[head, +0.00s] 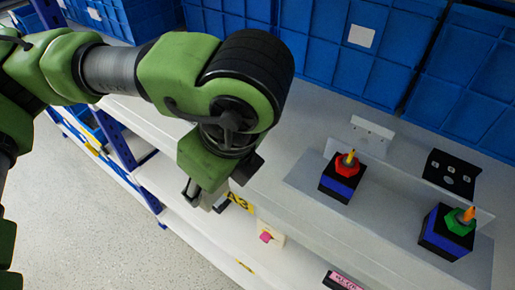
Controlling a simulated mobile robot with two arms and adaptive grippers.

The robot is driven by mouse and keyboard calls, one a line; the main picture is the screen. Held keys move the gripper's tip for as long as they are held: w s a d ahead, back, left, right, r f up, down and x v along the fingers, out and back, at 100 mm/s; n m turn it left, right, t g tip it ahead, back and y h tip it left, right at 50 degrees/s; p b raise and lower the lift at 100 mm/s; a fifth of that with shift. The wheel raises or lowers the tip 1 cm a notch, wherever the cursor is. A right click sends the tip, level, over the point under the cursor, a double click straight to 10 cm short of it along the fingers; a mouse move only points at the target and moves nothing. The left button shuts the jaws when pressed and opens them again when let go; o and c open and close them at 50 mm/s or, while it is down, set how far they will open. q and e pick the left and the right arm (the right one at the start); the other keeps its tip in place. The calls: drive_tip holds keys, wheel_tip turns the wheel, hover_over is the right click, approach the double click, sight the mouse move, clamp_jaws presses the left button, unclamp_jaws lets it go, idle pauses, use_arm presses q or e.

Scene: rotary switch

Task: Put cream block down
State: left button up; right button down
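The cream block (276,229) with a pink knob (266,237) is at the front edge of the white worktop, below and to the right of my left gripper in the head view. My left gripper (205,200) points down near that edge, apart from the block. Its fingers look spread, and I see nothing between them. My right gripper is not in view.
A grey plate (300,183) carries a blue-black box with a red switch (346,165) and one with a green switch (459,222). A black panel (451,173) stands behind. Blue crates (345,50) line the back. A pink label (345,282) is at the front edge.

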use_arm(q)
drive_tip(key=w+d+p, duration=0.1)
drive_tip(key=w+d, duration=0.1)
drive_tip(key=w, duration=0.1)
drive_tip(key=w+d+p, duration=0.1)
drive_tip(key=w+d, duration=0.2)
drive_tip(key=w, duration=0.1)
drive_tip(key=w+d+p, duration=0.2)
drive_tip(key=w+d, duration=0.1)
drive_tip(key=w, duration=0.1)
drive_tip(key=shift+w+d, duration=0.1)
wheel_tip(320, 180, down, 3)
drive_tip(key=shift+r+p, duration=0.1)
drive_tip(key=shift+p, duration=1)
drive_tip(key=shift+f, duration=0.4)
drive_tip(key=shift+f+b, duration=0.15)
drive_tip(key=shift+b, duration=0.2)
drive_tip(key=o, duration=1.4)
drive_tip(key=shift+o, duration=0.2)
